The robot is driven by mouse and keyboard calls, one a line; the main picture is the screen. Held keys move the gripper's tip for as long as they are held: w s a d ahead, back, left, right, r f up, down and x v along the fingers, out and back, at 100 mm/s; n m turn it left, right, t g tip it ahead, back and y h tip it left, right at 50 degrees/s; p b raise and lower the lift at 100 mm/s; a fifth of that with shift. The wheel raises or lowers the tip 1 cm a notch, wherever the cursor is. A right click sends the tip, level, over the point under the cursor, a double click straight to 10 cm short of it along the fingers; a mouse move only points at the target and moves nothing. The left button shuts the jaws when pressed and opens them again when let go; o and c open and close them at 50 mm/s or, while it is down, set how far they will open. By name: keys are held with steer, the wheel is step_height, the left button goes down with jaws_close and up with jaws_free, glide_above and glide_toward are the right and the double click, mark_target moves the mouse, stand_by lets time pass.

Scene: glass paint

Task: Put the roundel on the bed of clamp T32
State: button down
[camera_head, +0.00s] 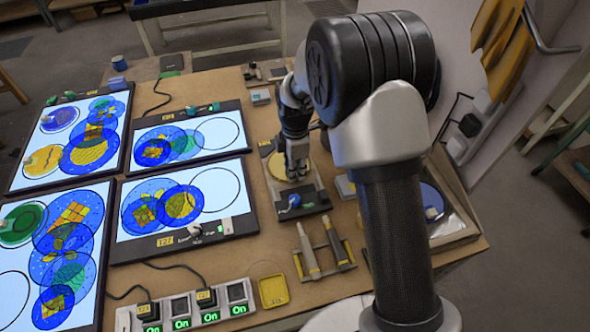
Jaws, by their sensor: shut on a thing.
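My gripper (297,172) points down over a small clamp (312,197) right of the light panels. The clamp has a pale base and a blue knob (294,200) at its front. An amber-yellow roundel (276,166) lies flat at the fingertips, its right part hidden behind them. My gripper is shut on the roundel, at or just above the clamp's bed; I cannot tell whether it touches. The clamp's label is too small to read.
Lit panels with painted discs fill the left, one marked T27 (166,242). In front are a switch strip (186,308), a yellow tray (273,291) and a rack (324,260) with tools. My arm hides part of a tray (462,234) at right.

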steer(key=shift+r, duration=0.15)
steer(key=c, duration=1.5)
jaws_free()
steer(key=shift+f, duration=0.2)
steer(key=shift+r, duration=0.1)
